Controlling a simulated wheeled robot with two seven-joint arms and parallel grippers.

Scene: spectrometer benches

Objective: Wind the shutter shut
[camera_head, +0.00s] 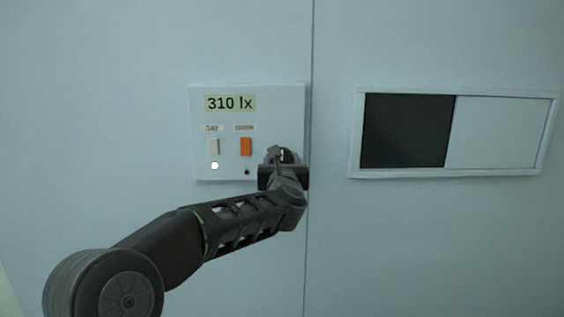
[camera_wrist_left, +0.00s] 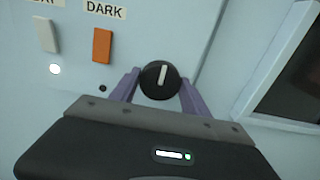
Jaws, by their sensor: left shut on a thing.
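A black round knob (camera_wrist_left: 160,80) with a white pointer line sits at the lower right of a white control panel (camera_head: 270,104). My left gripper (camera_wrist_left: 158,84) is shut on the knob, one purple finger on each side. In the head view my left gripper (camera_head: 283,160) covers most of the knob. The shutter window (camera_head: 405,130) is to the right; its left half is dark and its right half is covered by a pale shutter panel (camera_head: 500,132). My right gripper is in neither view.
The control panel has a display (camera_head: 231,103) reading 310 lx, a white DAY switch (camera_head: 213,147) with a lit lamp (camera_head: 214,166) below, and an orange DARK switch (camera_head: 246,147) with an unlit lamp (camera_head: 247,172). Bare wall surrounds it.

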